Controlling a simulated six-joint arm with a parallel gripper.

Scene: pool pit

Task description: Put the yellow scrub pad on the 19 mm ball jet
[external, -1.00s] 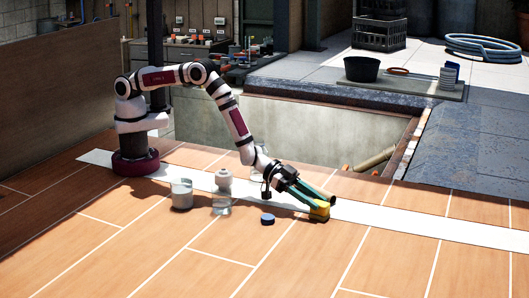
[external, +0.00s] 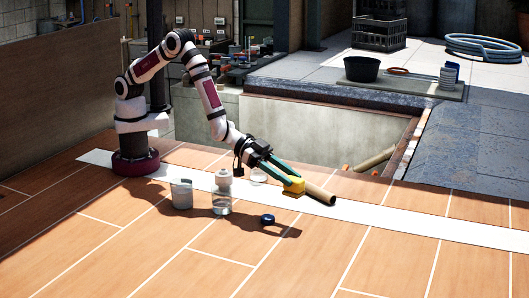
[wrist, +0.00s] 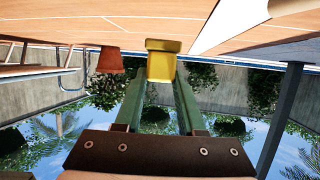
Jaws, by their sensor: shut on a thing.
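My gripper (external: 285,178) is shut on the yellow scrub pad (external: 294,187) and holds it above the floor, tilted. In the wrist view the yellow pad (wrist: 161,64) sits at the tips of the green fingers. A small dark blue round piece (external: 267,219) lies on the wooden floor, below and left of the pad in the external view, apart from it. No label is readable, so I cannot tell for sure whether the blue piece is the 19 mm ball jet.
A clear jar (external: 222,205) with a pale top and a whitish cup (external: 181,194) stand left of the blue piece. A brown tube (external: 319,193) lies beside the pad at right. The open pit (external: 320,130) is behind. The front floor is clear.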

